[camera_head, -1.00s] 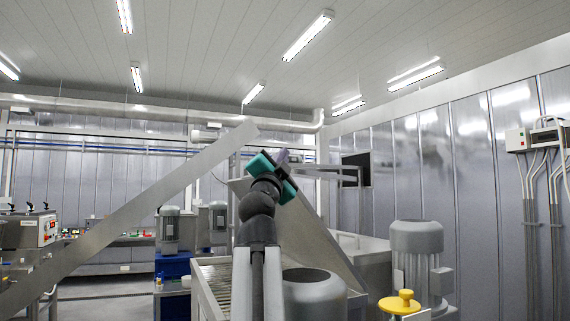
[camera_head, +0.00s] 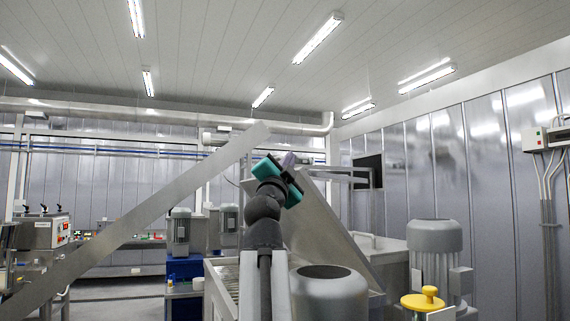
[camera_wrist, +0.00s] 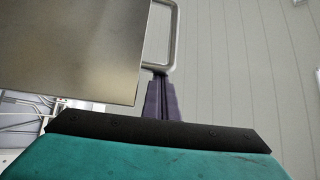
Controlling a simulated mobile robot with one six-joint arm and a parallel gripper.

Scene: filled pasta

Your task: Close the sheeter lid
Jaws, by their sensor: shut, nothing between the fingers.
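The lid is a flat grey metal panel (camera_head: 335,235) standing open and tilted above the machine, right of my arm in the head view. In the wrist view the panel (camera_wrist: 70,45) fills the upper left. A bent-bar handle (camera_wrist: 173,35) sticks out from its right edge. My gripper (camera_head: 288,160), with teal body and purple fingers, is raised at the upper end of the lid. In the wrist view its closed purple fingers (camera_wrist: 160,92) point up beside the panel, at the lower end of the handle. Whether they touch the handle I cannot tell. They hold nothing.
A long thin grey panel (camera_head: 140,220) slants across the left. A grey cylinder (camera_head: 328,290) stands in front of the lid. A motor (camera_head: 434,250) and a yellow knob (camera_head: 422,300) are at the right. Open floor (camera_head: 115,295) shows at the left.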

